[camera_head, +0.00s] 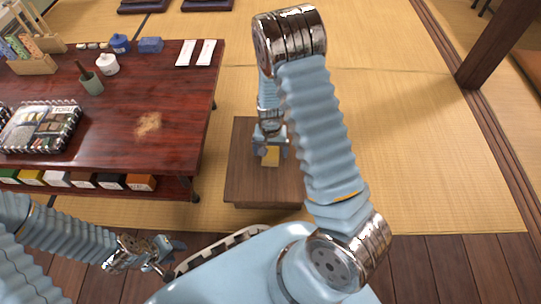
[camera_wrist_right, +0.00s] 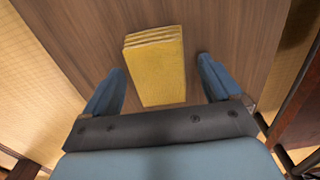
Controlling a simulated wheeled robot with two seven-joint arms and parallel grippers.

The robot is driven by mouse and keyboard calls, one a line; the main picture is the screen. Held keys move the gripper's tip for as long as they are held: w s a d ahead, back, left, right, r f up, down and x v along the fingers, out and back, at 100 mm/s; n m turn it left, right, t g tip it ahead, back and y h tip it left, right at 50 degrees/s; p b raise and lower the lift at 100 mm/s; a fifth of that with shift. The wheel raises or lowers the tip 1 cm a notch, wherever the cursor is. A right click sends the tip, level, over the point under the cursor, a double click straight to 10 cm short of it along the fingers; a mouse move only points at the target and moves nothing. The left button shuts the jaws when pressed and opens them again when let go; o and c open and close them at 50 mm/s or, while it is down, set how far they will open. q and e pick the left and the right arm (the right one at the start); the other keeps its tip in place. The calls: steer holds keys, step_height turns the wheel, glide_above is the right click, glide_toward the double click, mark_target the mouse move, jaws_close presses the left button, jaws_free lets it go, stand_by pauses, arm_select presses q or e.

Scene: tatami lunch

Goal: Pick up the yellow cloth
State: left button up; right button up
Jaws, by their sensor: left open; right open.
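The yellow cloth (camera_head: 270,157) is a folded stack on a small low wooden table (camera_head: 248,188). In the right wrist view the cloth (camera_wrist_right: 156,68) lies between the two open fingers of my right gripper (camera_wrist_right: 160,82), with a gap on each side. My right gripper (camera_head: 271,150) is above the cloth in the head view and hides part of it. Whether the fingertips touch the table is not clear. My left gripper (camera_head: 172,256) is open and empty at the lower left, in front of the large red-brown table.
The red-brown table (camera_head: 180,110) at left bears a boxed set (camera_head: 40,128), a green cup (camera_head: 92,84), a white jar (camera_head: 107,64) and white packets (camera_head: 196,53). Several coloured boxes sit on its lower shelf. A wooden post (camera_head: 495,45) stands at right. Tatami floor right of the small table is clear.

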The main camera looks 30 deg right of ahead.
mark_target(270, 151)
steer(key=shift+f, duration=0.35)
steer(key=c, duration=1)
steer(key=shift+r, duration=0.1)
steer(key=shift+c, duration=0.2)
steer(key=shift+r+p, duration=0.35)
steer(key=shift+r, duration=0.15)
step_height(270, 151, up, 3)
steer(key=shift+f+p, duration=0.15)
steer(key=shift+p, duration=0.5)
steer(key=s+a+r+p, duration=0.4)
steer(key=a+r, duration=0.5)
steer(key=a, duration=0.4)
steer(key=shift+s+a, duration=0.15)
steer(key=shift+s, duration=0.2)
steer(key=shift+r, duration=0.1)
